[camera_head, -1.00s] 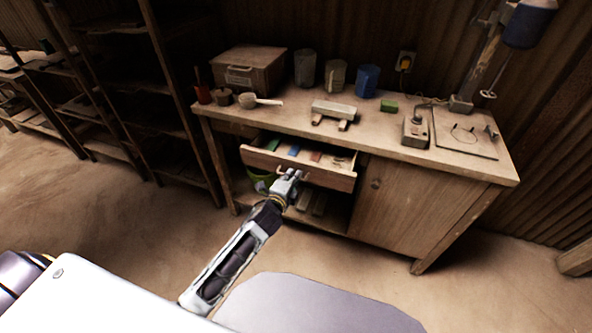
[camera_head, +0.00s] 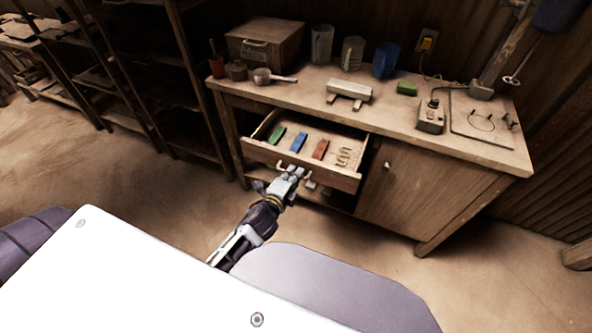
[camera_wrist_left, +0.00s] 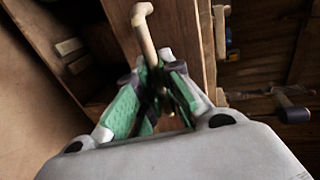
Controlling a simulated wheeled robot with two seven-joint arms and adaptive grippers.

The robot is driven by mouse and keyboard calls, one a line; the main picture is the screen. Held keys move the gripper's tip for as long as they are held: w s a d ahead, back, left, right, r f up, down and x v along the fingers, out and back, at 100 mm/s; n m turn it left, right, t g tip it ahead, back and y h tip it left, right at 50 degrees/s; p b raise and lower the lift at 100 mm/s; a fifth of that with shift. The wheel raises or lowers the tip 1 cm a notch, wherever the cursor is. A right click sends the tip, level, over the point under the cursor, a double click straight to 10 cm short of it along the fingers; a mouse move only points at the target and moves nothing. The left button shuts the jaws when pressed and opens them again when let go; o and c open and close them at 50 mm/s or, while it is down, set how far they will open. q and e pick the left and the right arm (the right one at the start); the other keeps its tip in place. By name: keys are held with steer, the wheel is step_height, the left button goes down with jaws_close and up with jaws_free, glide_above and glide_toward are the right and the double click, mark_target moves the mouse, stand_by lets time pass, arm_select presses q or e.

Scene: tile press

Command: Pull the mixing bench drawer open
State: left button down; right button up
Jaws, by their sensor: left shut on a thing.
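The mixing bench (camera_head: 440,140) stands against the wall, with its drawer (camera_head: 335,177) pulled well out in the head view. Inside the drawer lie a green block (camera_head: 276,135), a blue block (camera_head: 298,142), a red block (camera_head: 320,149) and some pale looped pieces (camera_head: 343,157). My left gripper (camera_head: 292,173) is at the middle of the drawer front. In the left wrist view its green-padded fingers (camera_wrist_left: 155,100) are shut on the pale drawer handle (camera_wrist_left: 144,32). The fingers hide part of the handle. My right gripper is not in view.
On the bench top are a wooden box (camera_head: 265,42), several cups, a ladle (camera_head: 272,76), a pale block on feet (camera_head: 349,91), a green block (camera_head: 406,88) and a control box (camera_head: 431,116). A cabinet door (camera_head: 410,192) is right of the drawer. Dark shelves (camera_head: 150,80) stand left.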

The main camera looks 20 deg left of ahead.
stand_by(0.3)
arm_select(q)
steer(key=c, duration=1.8)
jaws_free()
steer(key=shift+c, duration=0.2)
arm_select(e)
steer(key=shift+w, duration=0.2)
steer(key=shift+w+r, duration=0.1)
arm_select(q)
steer(key=shift+s, duration=0.25)
steer(key=v, duration=1.1)
steer(key=shift+s, duration=0.25)
